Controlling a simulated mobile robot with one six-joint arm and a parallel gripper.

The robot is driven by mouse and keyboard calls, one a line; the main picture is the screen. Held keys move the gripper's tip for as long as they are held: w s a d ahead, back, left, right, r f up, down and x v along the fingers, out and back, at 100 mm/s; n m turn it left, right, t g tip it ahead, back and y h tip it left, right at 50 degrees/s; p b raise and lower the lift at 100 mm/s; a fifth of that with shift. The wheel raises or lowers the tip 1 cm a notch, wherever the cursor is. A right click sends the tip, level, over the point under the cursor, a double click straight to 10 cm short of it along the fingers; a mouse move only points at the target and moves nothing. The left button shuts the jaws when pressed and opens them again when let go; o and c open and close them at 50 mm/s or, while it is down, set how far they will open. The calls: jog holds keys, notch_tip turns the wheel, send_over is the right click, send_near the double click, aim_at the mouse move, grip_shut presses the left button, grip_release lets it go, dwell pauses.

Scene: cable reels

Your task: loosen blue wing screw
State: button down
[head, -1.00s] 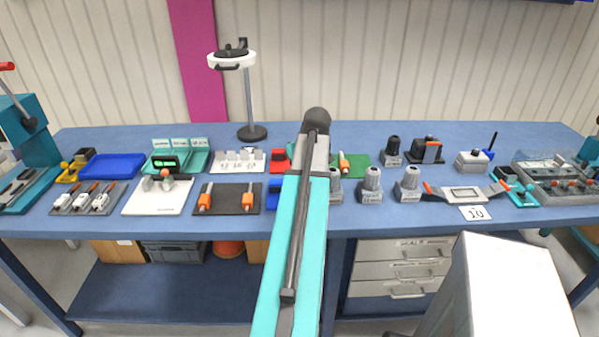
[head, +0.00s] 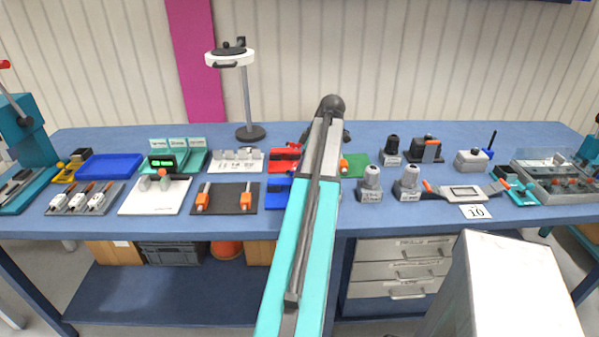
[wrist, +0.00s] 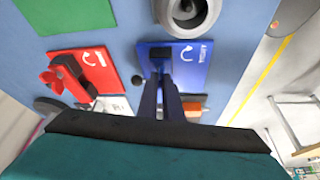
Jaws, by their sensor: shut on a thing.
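A blue plate (wrist: 200,62) with a white curved arrow and lettering lies on the bench in the wrist view. It also shows in the head view (head: 276,195), partly hidden behind my arm. My gripper (wrist: 161,76) reaches over the plate from below in the wrist view, its two dark fingers close together. The fingers are shut on the blue wing screw at the plate, and they hide most of it. How far the screw is turned cannot be seen. In the head view my arm hides the gripper.
A red plate (wrist: 85,72) with a red wing screw lies to the left in the wrist view, with a green plate (wrist: 62,15) beyond it. A grey round fixture (wrist: 186,14) stands close past the blue plate. Bare blue bench shows between them.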

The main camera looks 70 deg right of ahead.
jog(key=shift+d+n+y, duration=0.15)
jog(key=shift+n+y, duration=0.35)
jog(key=shift+n, duration=0.8)
jog(key=shift+g, duration=0.3)
jog(key=c, duration=1.9)
grip_release()
jog(key=shift+b, duration=0.3)
jog(key=shift+v, duration=6.9)
jog(key=shift+s, duration=0.15)
